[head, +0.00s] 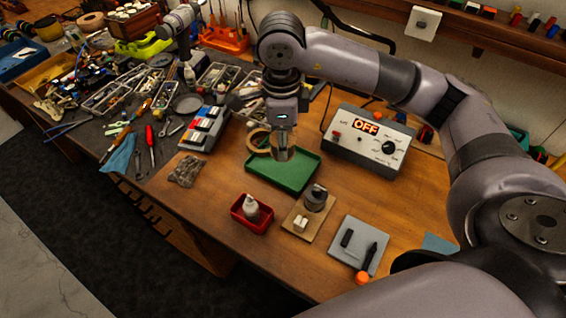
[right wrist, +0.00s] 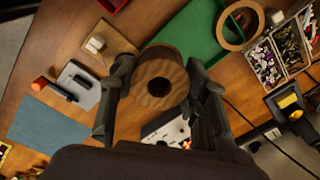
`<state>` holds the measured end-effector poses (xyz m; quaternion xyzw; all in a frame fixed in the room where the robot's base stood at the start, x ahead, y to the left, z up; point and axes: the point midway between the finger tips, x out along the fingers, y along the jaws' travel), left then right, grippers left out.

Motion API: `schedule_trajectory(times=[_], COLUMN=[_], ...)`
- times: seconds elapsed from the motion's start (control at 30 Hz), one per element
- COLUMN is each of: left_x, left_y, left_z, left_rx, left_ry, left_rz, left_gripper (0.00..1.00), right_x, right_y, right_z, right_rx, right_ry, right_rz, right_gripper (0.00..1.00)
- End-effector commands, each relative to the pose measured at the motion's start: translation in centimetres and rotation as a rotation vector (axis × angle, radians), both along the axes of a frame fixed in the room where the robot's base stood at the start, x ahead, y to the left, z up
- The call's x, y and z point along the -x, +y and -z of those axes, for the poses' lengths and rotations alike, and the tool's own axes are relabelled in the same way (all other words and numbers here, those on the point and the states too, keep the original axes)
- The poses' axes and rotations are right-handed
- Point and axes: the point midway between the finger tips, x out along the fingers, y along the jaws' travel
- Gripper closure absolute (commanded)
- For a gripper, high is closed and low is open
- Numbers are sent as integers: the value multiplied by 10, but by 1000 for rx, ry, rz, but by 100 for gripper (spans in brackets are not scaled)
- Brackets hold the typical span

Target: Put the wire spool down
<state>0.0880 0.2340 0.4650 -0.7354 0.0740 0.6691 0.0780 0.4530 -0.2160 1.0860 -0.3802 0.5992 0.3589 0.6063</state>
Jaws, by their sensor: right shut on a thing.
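The wire spool (right wrist: 160,80) is a brown cylinder with a dark round hole, seen from above in the right wrist view. My right gripper (right wrist: 160,92) is shut on it, one finger on each side. In the head view the spool (head: 283,154) hangs under my right gripper (head: 281,130), in front of the green tray (head: 290,184). I cannot tell whether its lower end touches the tray. A tan ring (head: 257,140) lies at the tray's back left; it also shows in the right wrist view (right wrist: 240,25). My left gripper is not in view.
A grey box reading OFF (head: 368,138) stands right of the tray. In front are a red tray (head: 251,223) with a white bottle, a board (head: 296,229) with a dark cylinder, and a grey plate (head: 358,240). Tools and parts trays crowd the left.

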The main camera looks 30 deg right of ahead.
Motion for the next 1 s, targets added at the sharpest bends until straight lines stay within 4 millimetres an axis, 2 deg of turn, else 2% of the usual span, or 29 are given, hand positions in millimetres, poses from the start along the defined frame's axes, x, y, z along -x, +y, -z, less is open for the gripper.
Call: schedule_trajectory(times=[0.1, 0.8, 1.0], left_x=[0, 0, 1], left_y=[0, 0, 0], left_z=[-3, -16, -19], left_rx=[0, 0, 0], left_ry=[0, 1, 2], left_rz=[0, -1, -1], left_gripper=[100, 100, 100], right_x=[-9, -52, -60], right_y=[-4, -29, -34], right_z=[-9, -49, -57], right_rx=[-7, -41, -43], right_ry=[-7, -20, -17], right_rz=[286, 1967, 2336], right_gripper=[89, 89, 89])
